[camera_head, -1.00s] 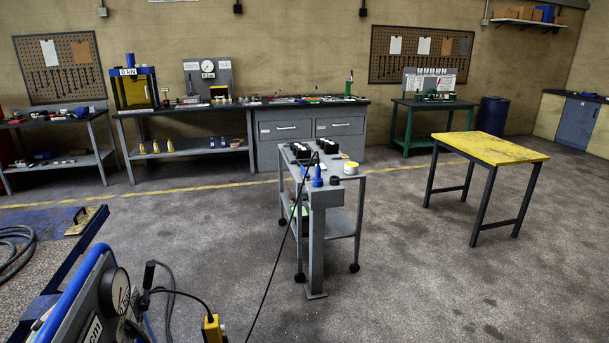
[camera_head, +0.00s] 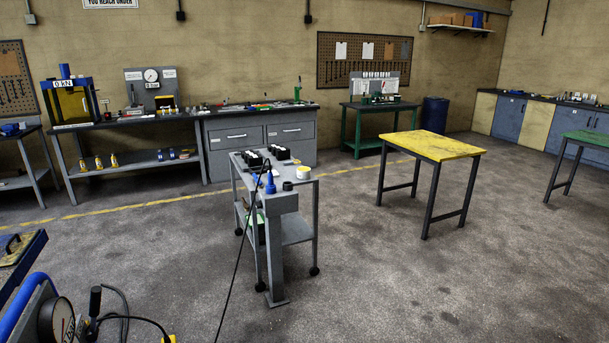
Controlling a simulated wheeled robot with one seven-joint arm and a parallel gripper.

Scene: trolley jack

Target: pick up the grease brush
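I cannot make out the grease brush; several small items in view are too small to tell apart. Small tools and parts lie along the dark top of the long back workbench (camera_head: 205,113). A grey trolley (camera_head: 302,184) in the middle carries black blocks (camera_head: 254,158), a white and yellow round tub (camera_head: 303,172) and other small items. A green bench (camera_head: 378,104) at the back wall holds small dark and green items. My gripper is not in view.
A bare yellow-topped table (camera_head: 434,146) stands right of the trolley. A grey post (camera_head: 274,250) with a blue nozzle stands at the trolley's near end, with a black cable beside it. A gauge (camera_head: 60,322) is at lower left. The floor at right front is clear.

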